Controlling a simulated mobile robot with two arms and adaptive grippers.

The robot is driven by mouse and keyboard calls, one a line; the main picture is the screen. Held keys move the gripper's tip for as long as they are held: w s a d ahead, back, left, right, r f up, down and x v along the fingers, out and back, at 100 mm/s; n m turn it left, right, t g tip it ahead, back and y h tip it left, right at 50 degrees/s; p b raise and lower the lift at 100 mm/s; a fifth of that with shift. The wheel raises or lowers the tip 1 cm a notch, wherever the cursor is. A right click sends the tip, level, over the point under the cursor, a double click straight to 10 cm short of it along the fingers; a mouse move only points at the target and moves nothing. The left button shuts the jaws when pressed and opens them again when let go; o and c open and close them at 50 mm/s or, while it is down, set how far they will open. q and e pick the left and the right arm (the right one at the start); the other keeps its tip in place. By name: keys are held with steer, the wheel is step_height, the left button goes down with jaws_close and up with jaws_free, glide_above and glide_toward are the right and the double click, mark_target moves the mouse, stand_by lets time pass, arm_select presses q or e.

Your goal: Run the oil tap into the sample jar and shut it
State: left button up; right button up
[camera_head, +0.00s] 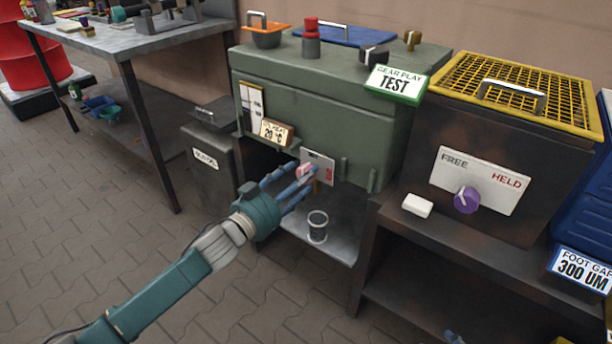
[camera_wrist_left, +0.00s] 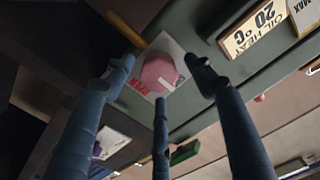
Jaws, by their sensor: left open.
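The oil tap's pink knob (camera_head: 304,171) sits on a white plate (camera_head: 324,166) with red lettering, low on the front of the green test cabinet (camera_head: 310,115). In the left wrist view the knob (camera_wrist_left: 158,73) shows large and round. A brass-coloured spout (camera_wrist_left: 126,28) shows beside the plate. My left gripper (camera_head: 287,181) is open. Its fingers in the wrist view (camera_wrist_left: 162,84) spread around the knob; I cannot tell whether they touch it. My right gripper is not seen.
An oil heat sign (camera_head: 276,132) reads 20 °C. A dark bin (camera_head: 207,160) stands left of the cabinet. To the right is a brown cabinet with a purple knob (camera_head: 466,200) and a white block (camera_head: 417,205). A small bluish piece (camera_head: 454,338) at the bottom edge is unclear.

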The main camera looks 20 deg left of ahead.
arm_select(q)
steer(key=shift+x, duration=1.4)
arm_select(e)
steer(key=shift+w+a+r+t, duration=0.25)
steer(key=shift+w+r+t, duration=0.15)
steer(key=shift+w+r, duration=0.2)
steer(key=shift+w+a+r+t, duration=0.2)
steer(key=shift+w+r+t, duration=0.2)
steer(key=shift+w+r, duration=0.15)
arm_select(q)
steer(key=c, duration=1.2)
